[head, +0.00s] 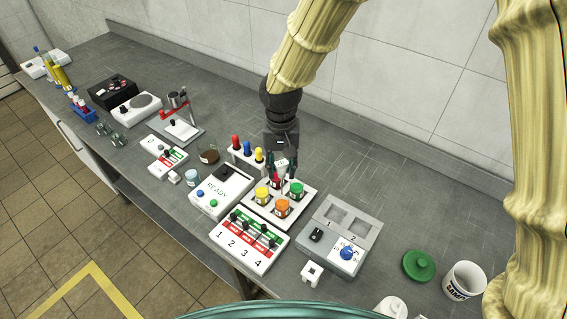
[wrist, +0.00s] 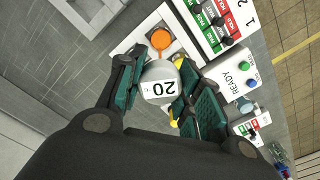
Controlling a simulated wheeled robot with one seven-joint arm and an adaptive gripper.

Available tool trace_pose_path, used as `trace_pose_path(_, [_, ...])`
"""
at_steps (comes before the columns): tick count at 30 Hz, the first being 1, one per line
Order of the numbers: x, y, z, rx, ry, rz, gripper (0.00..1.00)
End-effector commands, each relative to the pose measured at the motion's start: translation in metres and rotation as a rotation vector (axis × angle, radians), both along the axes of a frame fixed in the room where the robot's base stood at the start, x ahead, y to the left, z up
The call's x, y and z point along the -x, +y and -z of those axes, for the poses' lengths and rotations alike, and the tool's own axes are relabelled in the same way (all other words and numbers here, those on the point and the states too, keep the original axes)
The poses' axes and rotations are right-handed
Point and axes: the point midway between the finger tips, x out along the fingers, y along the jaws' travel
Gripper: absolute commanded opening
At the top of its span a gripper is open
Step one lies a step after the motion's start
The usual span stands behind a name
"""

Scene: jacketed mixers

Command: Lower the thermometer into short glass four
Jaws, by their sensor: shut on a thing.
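My gripper (head: 281,168) is shut on a pale grey piece with a white label reading 20 (wrist: 158,88), which looks like the thermometer's head. The fingers (wrist: 160,82) press it from both sides. Its lower end is hidden in both views. It is over the back part of a white tray (head: 254,210) with short glasses: red (head: 276,181), yellow (head: 262,194), orange (head: 283,207) and green (head: 296,189). The orange glass (wrist: 162,38) shows beyond the held piece in the wrist view. I cannot read which glass is four, nor tell whether the thermometer is inside one.
A rack with red, blue and yellow-topped pieces (head: 247,147) stands close behind left of the gripper. A READY box (head: 221,190) is left, a numbered switch panel (head: 248,242) in front, and a two-well unit (head: 341,235) right. A green lid (head: 418,265) and mug (head: 463,281) stand farther right.

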Motion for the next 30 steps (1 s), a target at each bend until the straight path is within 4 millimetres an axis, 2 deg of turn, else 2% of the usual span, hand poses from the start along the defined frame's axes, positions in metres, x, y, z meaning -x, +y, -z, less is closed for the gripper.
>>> trace_pose_path(30, [0.000,-0.001,0.039,0.000,-0.001,0.002,0.15])
